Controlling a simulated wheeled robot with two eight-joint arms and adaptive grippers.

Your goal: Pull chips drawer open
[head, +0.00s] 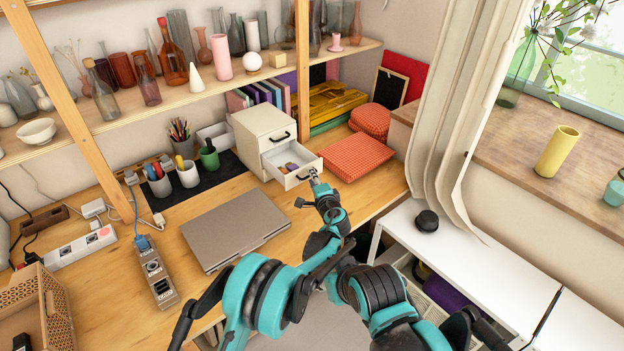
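A small cream drawer cabinet (252,122) stands on the wooden desk near the back wall. Its upper drawer (278,138) is shut and has a dark handle. Its lower drawer (287,182) stands partly out, with small coloured pieces (290,167) inside. My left gripper (313,175) is at the front of this lower drawer, by its dark handle (304,178). The fingertips are small and partly hidden, so I cannot tell if they are closed on the handle. I cannot make out my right gripper.
A closed grey laptop (236,230) lies on the desk left of my arm. A red-orange woven box (356,157) sits close right of the open drawer. Pen cups (188,174) stand to the left. A white bench (470,265) is at right.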

